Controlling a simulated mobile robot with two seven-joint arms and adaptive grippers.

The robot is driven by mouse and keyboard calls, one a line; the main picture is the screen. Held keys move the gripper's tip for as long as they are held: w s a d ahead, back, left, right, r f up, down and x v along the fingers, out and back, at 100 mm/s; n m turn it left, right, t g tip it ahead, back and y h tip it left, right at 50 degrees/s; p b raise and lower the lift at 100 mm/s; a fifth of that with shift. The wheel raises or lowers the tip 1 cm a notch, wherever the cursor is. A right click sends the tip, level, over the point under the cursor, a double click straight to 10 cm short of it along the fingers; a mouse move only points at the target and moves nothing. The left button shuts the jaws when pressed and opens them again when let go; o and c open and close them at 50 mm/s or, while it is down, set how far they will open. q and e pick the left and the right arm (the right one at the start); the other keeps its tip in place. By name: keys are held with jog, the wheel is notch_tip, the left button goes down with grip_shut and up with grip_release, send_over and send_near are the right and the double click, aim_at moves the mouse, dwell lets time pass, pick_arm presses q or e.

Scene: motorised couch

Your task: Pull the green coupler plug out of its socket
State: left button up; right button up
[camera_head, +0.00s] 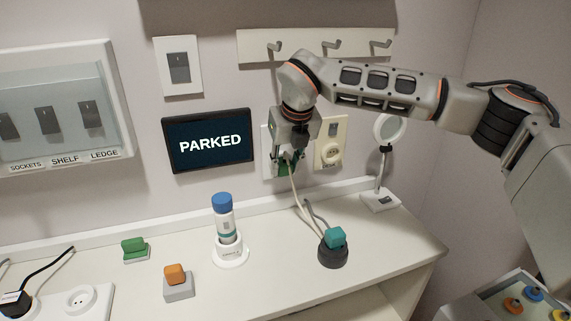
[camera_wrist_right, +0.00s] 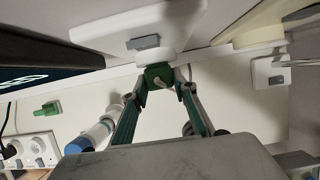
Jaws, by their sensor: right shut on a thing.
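The green coupler plug (camera_wrist_right: 158,75) is between the fingertips of my right gripper (camera_wrist_right: 158,92) in the right wrist view. The gripper is shut on it. The plug's front end meets the round white socket (camera_wrist_right: 155,60) on the wall plate; I cannot tell how deep it sits. In the head view the right gripper (camera_head: 287,152) is at the wall plate (camera_head: 267,160) and hides most of the plug. A pale cable (camera_head: 295,195) hangs from there towards a black round base (camera_head: 333,252) on the counter. My left gripper is not in view.
A screen reading PARKED (camera_head: 209,140) is left of the gripper. A beige wall plate (camera_head: 331,142) and a round-headed stand (camera_head: 382,195) are to the right, hooks (camera_head: 330,47) above. A blue-capped bottle (camera_head: 223,215), an orange block (camera_head: 175,275) and a green block (camera_head: 134,249) are on the counter.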

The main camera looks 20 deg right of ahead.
jog(key=shift+s, duration=0.2)
jog(key=shift+s, duration=0.8)
jog(key=shift+s+b, duration=0.4)
jog(key=shift+s, duration=0.35)
jog(key=shift+d+r, duration=0.1)
jog(key=shift+r, duration=0.05)
jog(key=p+v, duration=0.3)
jog(key=v, duration=0.4)
